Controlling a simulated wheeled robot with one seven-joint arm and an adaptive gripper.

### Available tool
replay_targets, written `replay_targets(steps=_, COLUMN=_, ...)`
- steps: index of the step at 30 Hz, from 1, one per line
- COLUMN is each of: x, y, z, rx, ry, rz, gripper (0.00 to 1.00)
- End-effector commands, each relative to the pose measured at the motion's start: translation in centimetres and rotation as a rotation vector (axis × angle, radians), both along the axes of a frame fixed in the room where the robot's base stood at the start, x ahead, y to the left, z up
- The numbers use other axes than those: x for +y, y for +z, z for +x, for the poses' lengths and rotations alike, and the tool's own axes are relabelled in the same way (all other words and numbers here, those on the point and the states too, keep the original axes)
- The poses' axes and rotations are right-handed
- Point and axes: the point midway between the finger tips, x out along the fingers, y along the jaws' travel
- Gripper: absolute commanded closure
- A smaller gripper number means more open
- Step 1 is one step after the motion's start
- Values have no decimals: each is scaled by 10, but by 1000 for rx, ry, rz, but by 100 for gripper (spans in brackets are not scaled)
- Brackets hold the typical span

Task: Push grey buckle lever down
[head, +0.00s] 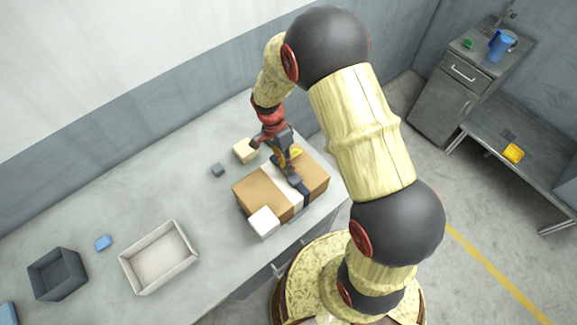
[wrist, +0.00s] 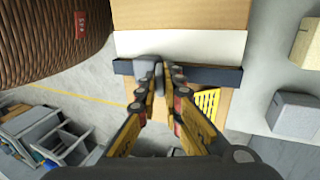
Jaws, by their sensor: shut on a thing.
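A brown cardboard box (head: 257,194) lies on the grey table with a white band and a dark strap (wrist: 222,76) across it. The box (wrist: 180,13) also fills the top of the wrist view. My gripper (head: 294,178) reaches down onto the strap from above. In the wrist view my gripper's fingertips (wrist: 160,72) are close together at the strap, around a small grey piece that looks like the buckle lever (wrist: 151,60). The fingers hide much of the lever, so its exact tilt cannot be told.
A pale tray (head: 158,262), blue block (head: 103,243) and dark bin (head: 57,274) are at left, with bare tabletop between.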

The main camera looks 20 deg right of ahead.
Motion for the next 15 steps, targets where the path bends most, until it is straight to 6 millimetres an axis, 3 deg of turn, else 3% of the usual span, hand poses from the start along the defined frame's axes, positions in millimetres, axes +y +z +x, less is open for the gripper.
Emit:
replay_targets(steps=10, x=0, y=0, z=0, rx=-1, ry=0, rz=0, gripper=74)
replay_targets(steps=15, x=0, y=0, z=0, rx=-1, ry=0, rz=0, gripper=74)
